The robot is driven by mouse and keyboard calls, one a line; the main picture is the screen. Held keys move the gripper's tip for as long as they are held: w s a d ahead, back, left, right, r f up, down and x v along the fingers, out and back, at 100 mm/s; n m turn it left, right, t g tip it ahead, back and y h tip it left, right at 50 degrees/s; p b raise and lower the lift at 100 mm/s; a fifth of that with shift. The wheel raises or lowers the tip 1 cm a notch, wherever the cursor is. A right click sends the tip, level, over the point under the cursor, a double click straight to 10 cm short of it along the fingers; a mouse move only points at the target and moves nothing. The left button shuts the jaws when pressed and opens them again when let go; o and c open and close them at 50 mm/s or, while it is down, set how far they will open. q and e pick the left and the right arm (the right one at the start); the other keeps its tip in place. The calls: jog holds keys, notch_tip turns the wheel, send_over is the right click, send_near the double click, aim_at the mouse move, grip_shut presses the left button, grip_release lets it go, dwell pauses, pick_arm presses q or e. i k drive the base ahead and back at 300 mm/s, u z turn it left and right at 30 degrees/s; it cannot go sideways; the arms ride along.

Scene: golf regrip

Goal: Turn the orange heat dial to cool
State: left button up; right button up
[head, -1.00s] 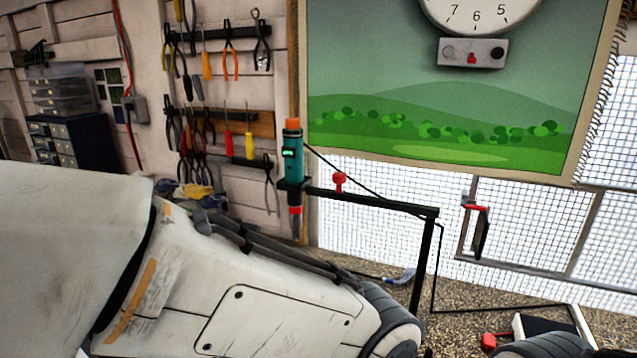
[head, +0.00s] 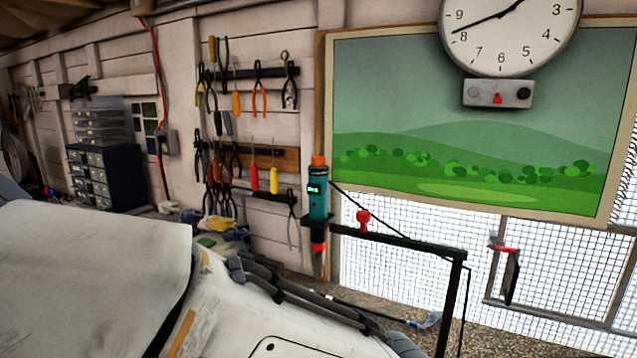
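The heat tool (head: 318,203) is a teal cylinder standing upright in a holder at the left end of a black bar. Its orange dial (head: 318,161) is on top, and a small lit green display (head: 314,189) is on its side. Its lower end is red and black. A large white arm of mine fills the lower left and passes in front of the bench. No gripper fingers show in the head view, and nothing is seen touching the dial. The dial's setting is too small to read.
The black bar (head: 400,239) carries a red knob (head: 363,221) and a cable. Hand tools hang on the wall behind. A wall clock (head: 510,35) sits above a grey box (head: 497,93) on a green landscape picture. A blue drawer cabinet (head: 104,175) stands at left.

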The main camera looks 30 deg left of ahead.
aim_at(317, 161)
jog(key=k, duration=0.2)
jog(key=u, duration=1.2)
jog(key=i, duration=0.5)
